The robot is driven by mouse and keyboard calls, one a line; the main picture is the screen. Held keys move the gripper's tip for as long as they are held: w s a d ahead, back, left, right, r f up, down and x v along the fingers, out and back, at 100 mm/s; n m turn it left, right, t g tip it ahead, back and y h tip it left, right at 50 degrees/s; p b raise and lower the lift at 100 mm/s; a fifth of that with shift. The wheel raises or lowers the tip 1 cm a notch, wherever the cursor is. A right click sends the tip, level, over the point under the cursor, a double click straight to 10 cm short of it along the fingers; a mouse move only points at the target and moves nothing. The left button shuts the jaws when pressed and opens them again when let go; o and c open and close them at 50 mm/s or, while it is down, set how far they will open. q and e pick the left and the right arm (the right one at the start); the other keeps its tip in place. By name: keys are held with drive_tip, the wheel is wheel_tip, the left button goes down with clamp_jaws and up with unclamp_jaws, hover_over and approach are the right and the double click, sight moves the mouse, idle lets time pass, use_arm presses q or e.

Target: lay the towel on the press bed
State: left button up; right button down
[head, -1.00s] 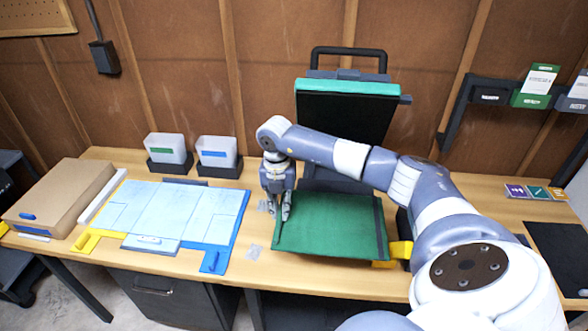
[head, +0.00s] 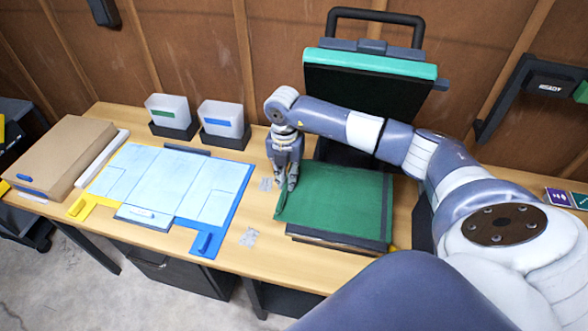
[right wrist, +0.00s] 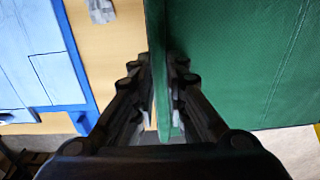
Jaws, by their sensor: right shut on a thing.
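The green towel (head: 338,208) lies spread over the press bed (head: 335,241), whose dark front edge shows beneath it. A dark stripe runs along the towel's right side. My right gripper (head: 285,187) is at the towel's left edge, pointing down. In the right wrist view the right gripper (right wrist: 163,95) is shut on that edge of the towel (right wrist: 228,60), which stands up as a thin fold between the fingers. The press's upper plate (head: 370,65), teal-edged, is raised behind the bed. My left gripper is not in view.
A folding board with light blue panels (head: 172,180) and blue and yellow edges lies left of the press. Two bins (head: 168,112) (head: 222,119) stand behind it. A brown box (head: 62,150) is at the far left. Small clear packets (head: 250,237) lie between board and press.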

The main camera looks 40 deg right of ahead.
drive_tip(key=shift+w+d+f, duration=0.15)
drive_tip(key=shift+d+f, duration=0.05)
drive_tip(key=shift+d, duration=0.35)
drive_tip(key=c, duration=1.6)
unclamp_jaws()
drive_tip(key=shift+s+a+r, duration=0.15)
drive_tip(key=shift+s, duration=0.1)
drive_tip(key=shift+s+a+r, duration=0.1)
drive_tip(key=shift+a+r, duration=0.1)
drive_tip(key=shift+a, duration=0.15)
drive_tip(key=shift+w+a, duration=0.2)
drive_tip(key=shift+w, duration=0.05)
drive_tip(key=shift+w+d+r, duration=0.1)
drive_tip(key=shift+d+r, duration=0.05)
drive_tip(key=shift+r, duration=0.05)
use_arm(q)
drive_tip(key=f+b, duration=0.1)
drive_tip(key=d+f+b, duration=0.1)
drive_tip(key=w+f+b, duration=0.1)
drive_tip(key=b, duration=0.1)
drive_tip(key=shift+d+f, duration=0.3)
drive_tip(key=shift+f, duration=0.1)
use_arm(e)
wheel_tip(320, 180, up, 12)
drive_tip(key=shift+f, duration=0.15)
